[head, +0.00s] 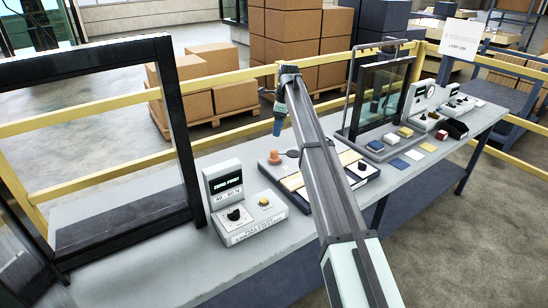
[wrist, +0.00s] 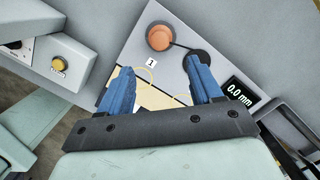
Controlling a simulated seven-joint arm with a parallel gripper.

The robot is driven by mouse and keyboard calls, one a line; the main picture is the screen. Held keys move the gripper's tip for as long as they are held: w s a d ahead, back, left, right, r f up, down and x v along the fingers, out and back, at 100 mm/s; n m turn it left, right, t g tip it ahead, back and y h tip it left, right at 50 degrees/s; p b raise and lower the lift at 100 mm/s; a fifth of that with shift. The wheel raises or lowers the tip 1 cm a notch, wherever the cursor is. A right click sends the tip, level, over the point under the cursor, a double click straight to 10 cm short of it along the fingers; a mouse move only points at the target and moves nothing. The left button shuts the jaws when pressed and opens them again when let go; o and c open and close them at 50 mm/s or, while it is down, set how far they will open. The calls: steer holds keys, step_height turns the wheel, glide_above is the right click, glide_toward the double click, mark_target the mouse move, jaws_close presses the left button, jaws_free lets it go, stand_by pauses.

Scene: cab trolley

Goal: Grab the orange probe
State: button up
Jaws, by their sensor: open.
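The orange probe (head: 274,157) stands as a small round knob on a grey panel (head: 263,170) on the bench. In the wrist view the orange probe (wrist: 160,38) shows from above as a round top, beyond the fingertips. My gripper (wrist: 158,70) is open, its two blue fingers apart with nothing between them. In the head view my gripper (head: 279,122) hangs above the panel, over the probe and apart from it. A dark round disc (head: 293,153) sits beside the probe, partly hidden by the right finger in the wrist view.
A control box (head: 258,216) reading "ZERO FIRST" stands left of the panel. A dark upright frame (head: 180,130) is farther left; a glass-paned stand (head: 380,100) and coloured blocks are to the right. The panel carries a 0.0 mm display (wrist: 240,93).

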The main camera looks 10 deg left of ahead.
mark_target(275, 150)
steer(key=shift+d, duration=0.1)
steer(key=f+y, duration=0.1)
steer(key=f, duration=0.3)
steer(key=f+y, duration=0.1)
steer(key=f, duration=0.2)
steer(key=shift+s+d+y, duration=0.2)
steer(key=shift+d+y, duration=0.05)
steer(key=shift+y, duration=0.05)
steer(key=shift+x, duration=2.9)
steer(key=shift+w+a+r, duration=0.1)
steer(key=shift+w+a, duration=0.05)
steer(key=shift+w, duration=0.05)
steer(key=shift+c, duration=0.5)
steer(key=c, duration=1)
steer(key=shift+o, duration=0.2)
